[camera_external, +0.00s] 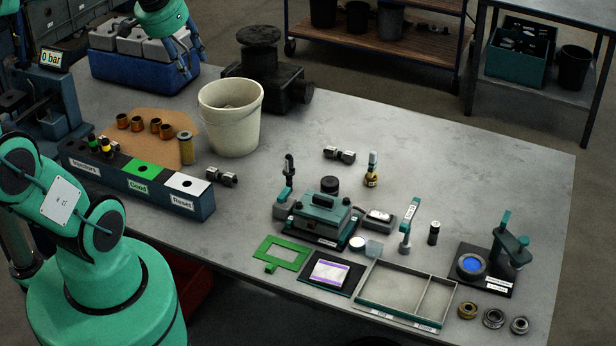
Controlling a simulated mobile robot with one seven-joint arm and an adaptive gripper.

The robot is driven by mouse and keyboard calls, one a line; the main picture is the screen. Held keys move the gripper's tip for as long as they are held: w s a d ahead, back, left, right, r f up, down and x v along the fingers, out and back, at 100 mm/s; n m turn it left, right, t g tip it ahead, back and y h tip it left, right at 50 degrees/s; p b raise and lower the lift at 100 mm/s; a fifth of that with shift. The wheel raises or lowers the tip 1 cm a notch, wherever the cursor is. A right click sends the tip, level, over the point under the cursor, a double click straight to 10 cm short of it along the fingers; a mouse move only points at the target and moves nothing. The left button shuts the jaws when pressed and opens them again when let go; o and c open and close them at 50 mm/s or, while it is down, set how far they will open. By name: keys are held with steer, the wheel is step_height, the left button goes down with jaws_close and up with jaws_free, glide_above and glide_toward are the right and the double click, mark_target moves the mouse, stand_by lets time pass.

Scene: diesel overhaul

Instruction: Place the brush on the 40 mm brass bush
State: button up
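My gripper (192,58) is at the top left, above the blue crate, with its fingers apart and nothing seen between them. It is far from the small tools on the bench. A teal-handled upright tool (407,232) with a white label stands right of centre; it may be the brush, but the label is too small to read. A short brass-coloured ring (467,310) lies at the front right, beside two steel rings. Several copper-coloured bushes (138,124) stand on a brown board at the left. I cannot tell which piece is the 40 mm brass bush.
A cream bucket (230,125) and a black cast part (262,70) stand behind the labelled box (140,182). A teal device (320,220), an open divided tray (395,287) and a black-based stand (485,268) fill the front right. The bench's back right is clear.

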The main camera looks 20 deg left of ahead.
steer(key=s+a+f+n, duration=0.1)
steer(key=s+f+n, duration=0.1)
steer(key=s, duration=0.6)
steer(key=shift+a+f+t, duration=0.25)
steer(key=shift+f+t, duration=0.05)
steer(key=shift+f, duration=0.2)
steer(key=shift+w, duration=0.1)
step_height(320, 180, down, 17)
steer(key=b, duration=1.6)
steer(key=shift+r+b, duration=0.2)
steer(key=shift+b, duration=0.1)
